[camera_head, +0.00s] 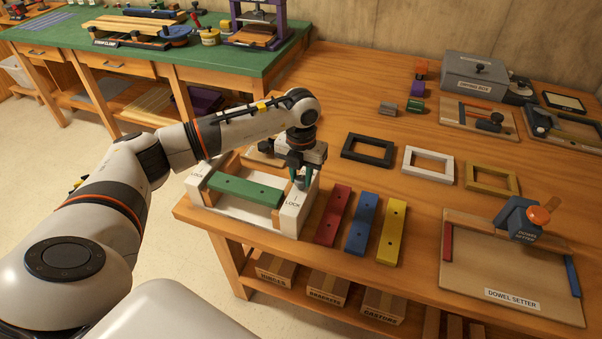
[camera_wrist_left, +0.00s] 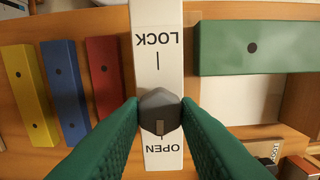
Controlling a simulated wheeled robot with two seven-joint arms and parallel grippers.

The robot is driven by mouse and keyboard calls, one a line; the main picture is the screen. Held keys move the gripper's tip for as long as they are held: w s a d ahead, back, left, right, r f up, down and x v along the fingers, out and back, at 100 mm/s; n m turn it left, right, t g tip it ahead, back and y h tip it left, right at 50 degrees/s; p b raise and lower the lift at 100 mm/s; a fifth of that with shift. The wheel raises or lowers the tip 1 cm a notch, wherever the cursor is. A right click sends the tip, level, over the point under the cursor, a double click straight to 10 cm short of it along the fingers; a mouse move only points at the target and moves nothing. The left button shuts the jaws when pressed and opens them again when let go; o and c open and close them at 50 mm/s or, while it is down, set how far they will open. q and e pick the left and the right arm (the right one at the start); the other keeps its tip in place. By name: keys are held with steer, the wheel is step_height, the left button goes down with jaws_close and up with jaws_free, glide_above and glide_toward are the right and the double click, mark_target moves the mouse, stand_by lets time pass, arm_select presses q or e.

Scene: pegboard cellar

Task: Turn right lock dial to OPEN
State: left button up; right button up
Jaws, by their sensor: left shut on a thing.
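The right lock dial (camera_wrist_left: 160,108) is a dark grey knob on a white block (camera_head: 292,217) with LOCK and OPEN labels. Its brown mark lies on the OPEN side in the left wrist view. My left gripper (camera_head: 299,180) is over this block, its green fingers shut on the dial from both sides; it also shows in the left wrist view (camera_wrist_left: 160,115). A green bar (camera_head: 238,190) spans from this block to the left white block (camera_head: 196,179), also marked LOCK. My forearm and gripper partly cover the fixture. My right gripper is not in view.
Red (camera_head: 332,215), blue (camera_head: 362,224) and yellow (camera_head: 391,232) bars lie right of the fixture. Black (camera_head: 368,149), white (camera_head: 428,162) and ochre (camera_head: 491,178) frames lie behind them. The dowel setter board (camera_head: 480,262) is at right. The table's front edge is close to the fixture.

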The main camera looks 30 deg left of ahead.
mark_target(301, 178)
arm_select(q)
steer(key=shift+w+a+r+n, duration=0.1)
steer(key=shift+n, duration=0.3)
steer(key=o, duration=1)
steer(key=shift+c, duration=0.2)
step_height(301, 178, up, 12)
steer(key=b, duration=0.1)
